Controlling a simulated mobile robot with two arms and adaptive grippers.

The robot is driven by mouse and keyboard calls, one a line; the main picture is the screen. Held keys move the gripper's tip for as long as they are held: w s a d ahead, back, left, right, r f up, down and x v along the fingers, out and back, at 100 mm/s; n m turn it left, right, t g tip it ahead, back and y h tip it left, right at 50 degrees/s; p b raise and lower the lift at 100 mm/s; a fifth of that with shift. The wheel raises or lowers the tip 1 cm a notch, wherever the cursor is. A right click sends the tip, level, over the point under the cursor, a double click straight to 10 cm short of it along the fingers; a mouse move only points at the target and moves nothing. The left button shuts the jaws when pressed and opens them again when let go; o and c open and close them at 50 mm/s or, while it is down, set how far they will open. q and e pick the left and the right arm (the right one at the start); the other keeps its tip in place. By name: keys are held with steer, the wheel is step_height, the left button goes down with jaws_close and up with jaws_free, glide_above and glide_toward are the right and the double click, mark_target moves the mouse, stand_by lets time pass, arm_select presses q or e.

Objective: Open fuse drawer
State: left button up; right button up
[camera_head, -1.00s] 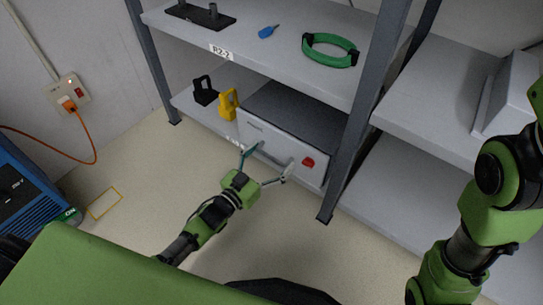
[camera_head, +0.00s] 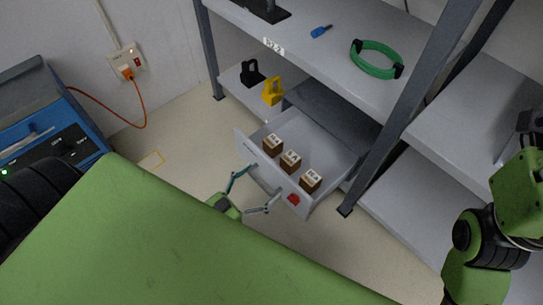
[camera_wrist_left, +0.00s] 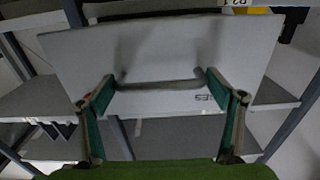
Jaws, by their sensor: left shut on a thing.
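The fuse drawer (camera_head: 326,148) is a light grey box pulled out from the lower shelf, with its inside showing. Three brown fuse blocks with white labels (camera_head: 290,161) stand in a row in it. Its front has a bar handle and a red tab (camera_head: 293,199). My left gripper (camera_head: 264,182) is at the handle, one finger towards each end. In the left wrist view the handle (camera_wrist_left: 160,85) lies between the fingers, in front of the grey drawer front (camera_wrist_left: 160,50). My right arm shows at the right edge; its gripper does not show clearly.
A black block (camera_head: 252,75) and a yellow block (camera_head: 273,93) stand left of the drawer. The upper shelf holds a green cable ring (camera_head: 377,58) and a blue tool (camera_head: 321,31). A dark post (camera_head: 398,115) rises right of the drawer. A blue cabinet (camera_head: 70,140) stands left.

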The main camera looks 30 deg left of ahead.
arm_select(q)
steer(key=shift+s+a, duration=0.1)
steer(key=shift+s, duration=0.55)
steer(key=o, duration=1.3)
steer(key=shift+s, duration=0.1)
steer(key=v, duration=1.1)
steer(key=shift+s+a, duration=0.15)
steer(key=shift+s, duration=0.25)
